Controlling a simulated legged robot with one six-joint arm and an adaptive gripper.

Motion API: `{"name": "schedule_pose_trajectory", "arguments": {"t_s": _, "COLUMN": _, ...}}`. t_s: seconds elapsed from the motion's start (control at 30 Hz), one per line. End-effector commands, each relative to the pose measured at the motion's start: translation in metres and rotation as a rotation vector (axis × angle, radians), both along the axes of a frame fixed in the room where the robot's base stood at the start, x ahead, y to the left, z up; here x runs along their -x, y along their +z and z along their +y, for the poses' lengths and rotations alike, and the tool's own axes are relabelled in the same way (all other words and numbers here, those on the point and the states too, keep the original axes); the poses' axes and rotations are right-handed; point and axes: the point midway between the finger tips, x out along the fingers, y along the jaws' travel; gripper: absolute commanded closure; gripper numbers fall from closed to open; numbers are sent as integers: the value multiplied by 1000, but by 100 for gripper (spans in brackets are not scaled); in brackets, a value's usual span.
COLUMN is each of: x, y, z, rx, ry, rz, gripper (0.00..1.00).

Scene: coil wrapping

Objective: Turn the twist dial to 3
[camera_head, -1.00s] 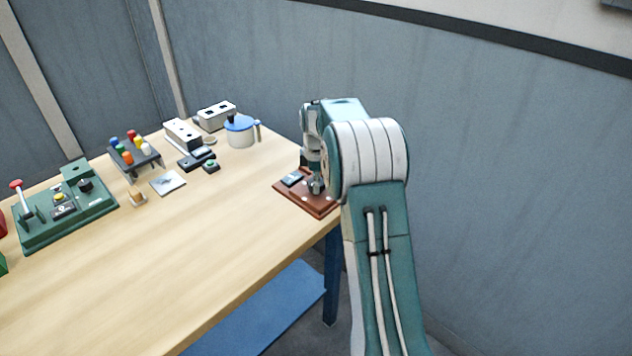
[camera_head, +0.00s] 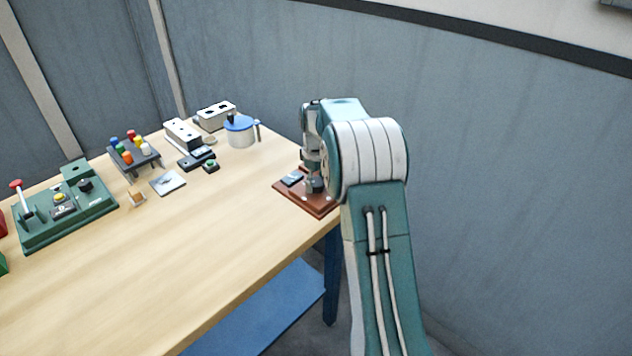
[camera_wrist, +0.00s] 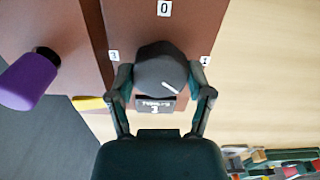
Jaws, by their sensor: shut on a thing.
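The twist dial (camera_wrist: 160,68) is a dark grey round knob on a reddish-brown board (camera_wrist: 190,25). My gripper (camera_wrist: 160,76) is shut on the dial, with one finger on each side of it in the wrist view. The dial's white pointer line slants toward the lower right of that view. A label 0 (camera_wrist: 164,8) is above the dial, a label 3 (camera_wrist: 113,55) is at its left, and a small label (camera_wrist: 205,60) at its right is hard to read.
A purple-capped knob (camera_wrist: 30,80) stands left of the dial in the wrist view. On the table (camera_head: 215,230) are a blue-lidded mug (camera_head: 241,132), a green control panel (camera_head: 68,212) and a rack of colored pegs (camera_head: 135,157). The table front is clear.

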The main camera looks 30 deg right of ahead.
Motion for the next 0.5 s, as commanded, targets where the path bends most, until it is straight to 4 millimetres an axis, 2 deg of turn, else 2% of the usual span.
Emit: {"name": "schedule_pose_trajectory", "arguments": {"t_s": 0.5, "x": -1, "y": -2, "z": 1, "rx": -1, "ry": -489, "rz": -2, "gripper": 81}}
